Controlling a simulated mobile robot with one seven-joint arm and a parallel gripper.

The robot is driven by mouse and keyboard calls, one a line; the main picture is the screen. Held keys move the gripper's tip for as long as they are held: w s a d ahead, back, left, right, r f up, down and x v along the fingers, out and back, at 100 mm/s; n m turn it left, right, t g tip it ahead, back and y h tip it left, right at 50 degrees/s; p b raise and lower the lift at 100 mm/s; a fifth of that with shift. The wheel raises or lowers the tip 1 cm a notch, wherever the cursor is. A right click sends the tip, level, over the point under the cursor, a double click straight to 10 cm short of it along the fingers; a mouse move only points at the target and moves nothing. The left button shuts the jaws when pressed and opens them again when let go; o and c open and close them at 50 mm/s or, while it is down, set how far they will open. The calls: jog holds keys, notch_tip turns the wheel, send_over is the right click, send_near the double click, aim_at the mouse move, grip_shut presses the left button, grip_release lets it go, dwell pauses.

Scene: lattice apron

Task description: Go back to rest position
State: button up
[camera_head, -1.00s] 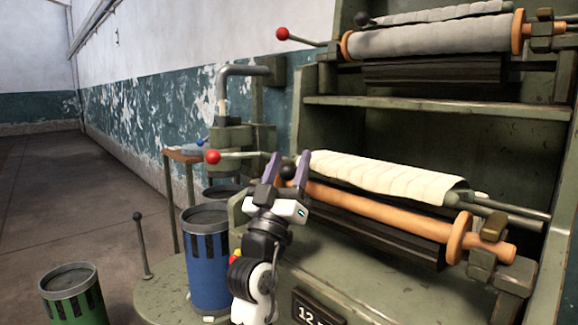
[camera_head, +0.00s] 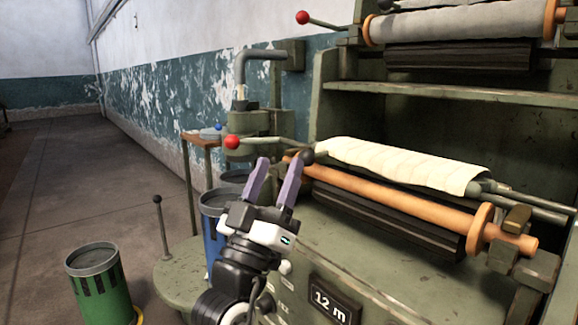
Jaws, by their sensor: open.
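My gripper (camera_head: 274,172) is open, with its two purple fingers spread and pointing up. Nothing shows between the fingers. It stands in front of the green machine (camera_head: 415,292), left of the cream cloth roll (camera_head: 405,165) and the orange wooden roller (camera_head: 400,207). In the picture, the right fingertip overlaps the area by a black ball knob (camera_head: 307,156); I cannot tell whether they touch. My arm hides part of the blue bin (camera_head: 212,204) and part of the machine's front.
A lever with a red ball (camera_head: 232,142) sticks out left of my gripper. An upper grey roll (camera_head: 460,24) sits above a shelf (camera_head: 450,94). A green bin (camera_head: 98,280) and a thin post (camera_head: 161,225) stand at the lower left. The floor (camera_head: 70,190) at the far left is clear.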

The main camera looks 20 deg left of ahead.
jog(key=shift+s, duration=0.4)
